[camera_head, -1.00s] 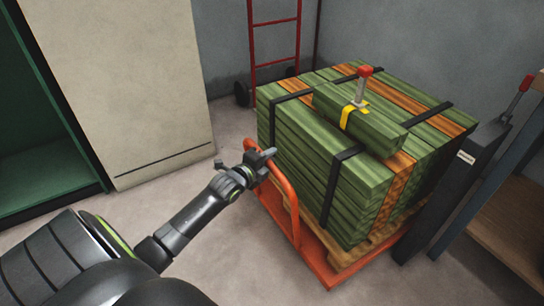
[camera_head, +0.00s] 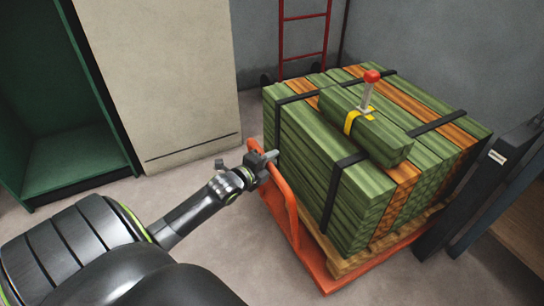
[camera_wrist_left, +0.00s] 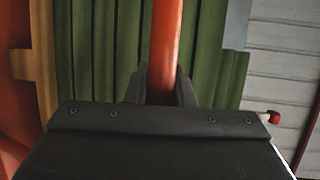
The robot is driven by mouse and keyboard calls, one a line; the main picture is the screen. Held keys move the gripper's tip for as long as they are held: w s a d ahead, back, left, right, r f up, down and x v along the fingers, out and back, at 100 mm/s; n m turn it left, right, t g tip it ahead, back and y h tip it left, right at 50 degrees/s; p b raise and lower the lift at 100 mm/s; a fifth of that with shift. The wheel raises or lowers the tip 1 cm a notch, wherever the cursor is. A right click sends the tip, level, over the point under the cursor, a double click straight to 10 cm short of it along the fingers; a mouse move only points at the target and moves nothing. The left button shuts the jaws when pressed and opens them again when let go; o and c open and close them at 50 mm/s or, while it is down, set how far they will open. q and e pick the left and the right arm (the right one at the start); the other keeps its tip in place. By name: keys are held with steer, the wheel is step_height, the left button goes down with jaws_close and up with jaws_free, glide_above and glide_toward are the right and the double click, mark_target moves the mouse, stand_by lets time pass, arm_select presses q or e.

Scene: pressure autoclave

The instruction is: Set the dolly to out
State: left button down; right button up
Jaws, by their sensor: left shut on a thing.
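The orange dolly (camera_head: 318,272) stands on the floor, loaded with a strapped stack of green and orange-brown timber (camera_head: 320,165) on a pallet. Its orange tube handle (camera_head: 288,205) rises at the near left side. My left gripper (camera_head: 266,160) is at the top of this handle, shut on it, beside the stack. In the left wrist view the handle bar (camera_wrist_left: 166,45) runs between the two fingers (camera_wrist_left: 162,88), with green boards behind it. My right gripper is not in view.
A shorter green block with a yellow band and a red-knobbed lever (camera_head: 368,90) lies on the stack. A dark post (camera_head: 480,195) stands close at the right. A beige panel (camera_head: 165,80) and green cabinet (camera_head: 75,160) are at left. A red ladder-like frame (camera_head: 303,35) stands behind. Floor at front left is clear.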

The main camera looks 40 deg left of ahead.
arm_select(q)
steer(key=shift+f, duration=0.1)
steer(key=c, duration=1.3)
jaws_free()
steer(key=shift+o, duration=0.2)
